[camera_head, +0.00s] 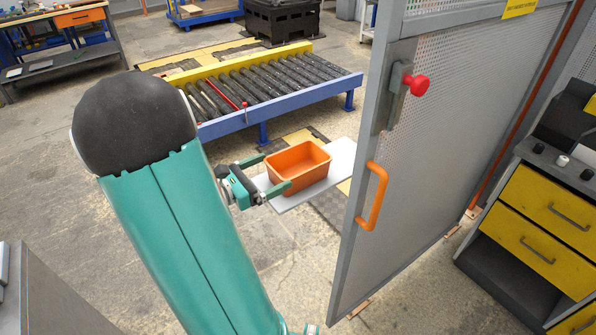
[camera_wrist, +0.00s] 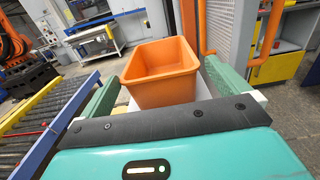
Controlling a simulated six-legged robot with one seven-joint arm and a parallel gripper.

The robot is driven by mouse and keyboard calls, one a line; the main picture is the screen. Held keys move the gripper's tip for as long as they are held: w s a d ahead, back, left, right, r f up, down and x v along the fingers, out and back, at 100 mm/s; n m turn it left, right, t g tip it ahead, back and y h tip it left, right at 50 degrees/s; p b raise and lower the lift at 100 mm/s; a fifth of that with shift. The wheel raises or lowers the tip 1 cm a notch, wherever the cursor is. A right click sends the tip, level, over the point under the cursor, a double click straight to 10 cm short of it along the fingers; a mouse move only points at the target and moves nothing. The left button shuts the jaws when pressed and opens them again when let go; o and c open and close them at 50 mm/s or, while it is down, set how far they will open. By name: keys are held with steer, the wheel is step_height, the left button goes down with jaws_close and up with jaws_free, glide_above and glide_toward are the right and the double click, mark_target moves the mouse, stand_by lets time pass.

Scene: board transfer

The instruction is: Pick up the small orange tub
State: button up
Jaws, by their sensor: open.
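The small orange tub (camera_head: 298,166) is an open, empty rectangular container in the middle of the head view. It sits upright on a pale flat board (camera_head: 341,154). My gripper (camera_head: 277,171) is at the tub's left side, with its two green fingers apart. In the wrist view the tub (camera_wrist: 160,75) is straight ahead, and my gripper's fingers (camera_wrist: 165,85) extend on either side of its near part. I cannot tell whether either finger touches it. What holds the board up is hidden.
A grey mesh door (camera_head: 440,150) with an orange handle (camera_head: 372,196) and a red knob (camera_head: 420,85) stands close to the right. A roller conveyor (camera_head: 265,88) with a blue frame is behind. A yellow drawer cabinet (camera_head: 545,215) is at far right.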

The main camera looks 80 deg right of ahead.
mark_target(291, 162)
steer(key=x, duration=0.7)
steer(key=shift+d+f, duration=0.1)
steer(key=shift+f, duration=0.05)
steer(key=shift+w, duration=0.1)
steer(key=c, duration=0.7)
